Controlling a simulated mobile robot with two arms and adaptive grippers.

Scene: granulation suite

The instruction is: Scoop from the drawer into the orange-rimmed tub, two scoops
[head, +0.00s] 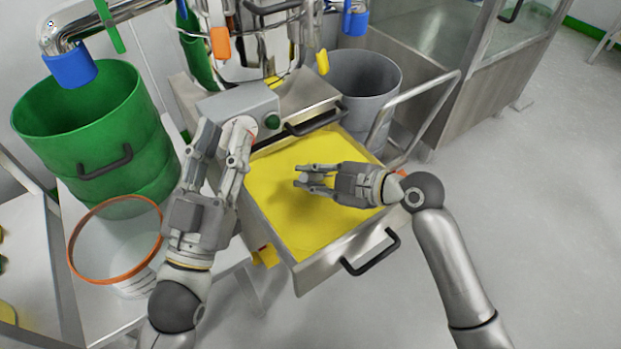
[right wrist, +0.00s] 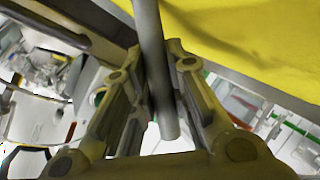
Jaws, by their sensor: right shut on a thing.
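The drawer (head: 322,270) is pulled out and holds a bed of yellow powder (head: 300,222). The clear orange-rimmed tub (head: 71,247) stands on a white table at the left. My right gripper (head: 299,178) is over the powder, coming in from the right. In the right wrist view its fingers are shut on a grey rod (right wrist: 152,50), like a scoop handle. The scoop's bowl does not show in either view. My left gripper (head: 225,128) is between the tub and the drawer, fingers apart and empty, close to the grey control box.
A green drum (head: 95,130) stands behind the tub. The grey control box (head: 240,108) with a green button sits at the drawer's back left. A grey bin (head: 365,85) and a bent metal rail (head: 415,100) are behind the drawer. The floor at the right is clear.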

